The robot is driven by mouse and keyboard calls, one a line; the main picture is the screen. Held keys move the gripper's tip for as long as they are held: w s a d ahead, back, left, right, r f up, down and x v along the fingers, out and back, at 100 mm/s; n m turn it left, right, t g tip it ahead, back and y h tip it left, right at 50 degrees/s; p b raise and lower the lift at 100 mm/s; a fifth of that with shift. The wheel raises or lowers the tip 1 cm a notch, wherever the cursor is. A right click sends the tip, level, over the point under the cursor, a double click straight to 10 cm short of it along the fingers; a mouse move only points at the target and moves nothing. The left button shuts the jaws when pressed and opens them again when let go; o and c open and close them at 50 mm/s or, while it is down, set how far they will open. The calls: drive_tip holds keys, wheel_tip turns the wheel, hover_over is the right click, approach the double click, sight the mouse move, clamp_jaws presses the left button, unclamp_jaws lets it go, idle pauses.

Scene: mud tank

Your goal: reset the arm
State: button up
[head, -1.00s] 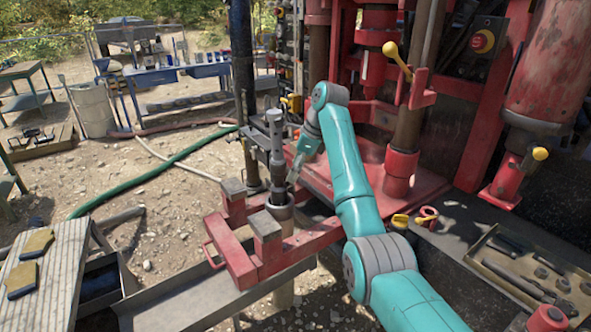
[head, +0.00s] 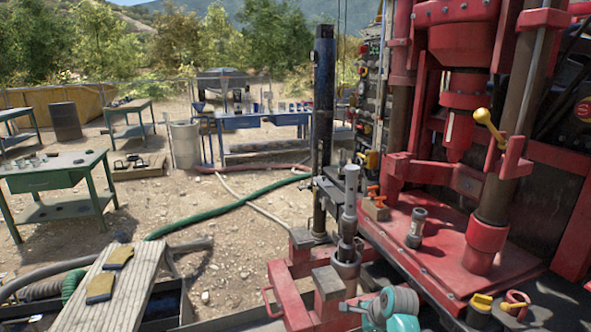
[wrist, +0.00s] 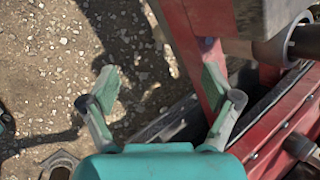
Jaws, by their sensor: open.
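My arm (head: 402,320) shows only as a teal and grey piece at the bottom edge of the head view, low beside the red frame. My gripper (wrist: 160,88) shows in the wrist view with its two fingers spread wide and nothing between them. Gravelly ground and part of a red beam lie below the fingers. The red frame (head: 290,297) stands near the arm, with a grey metal rod (head: 350,200) upright in it. How far the fingers are from the red beam I cannot tell.
The red rig (head: 480,235) fills the right side, with a dark cylinder (head: 416,228) on its deck. A wooden plank table (head: 105,300) holds two yellow-topped pads at left. A green table (head: 55,180) and a blue bench (head: 262,122) stand behind. Hoses cross the open gravel.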

drive_tip(key=s+f+n+t+h, duration=0.1)
drive_tip(key=s+f+n+t, duration=0.15)
drive_tip(key=s+f, duration=0.75)
drive_tip(key=s+f+n+t+h, duration=0.1)
drive_tip(key=s+f+n, duration=0.35)
drive_tip(key=s, duration=0.85)
drive_tip(key=s+n+t, duration=0.2)
drive_tip(key=s+n, duration=0.1)
drive_tip(key=s, duration=1.5)
drive_tip(key=s+r+n+t+h, duration=0.1)
drive_tip(key=s+r+n+t, duration=0.3)
drive_tip(key=s+r, duration=1.6)
wheel_tip(320, 180, up, 4)
drive_tip(key=n, duration=0.4)
drive_tip(key=shift+s+f+n, duration=0.15)
drive_tip(key=shift+s+n, duration=0.2)
drive_tip(key=shift+n, duration=0.05)
drive_tip(key=shift+a, duration=0.1)
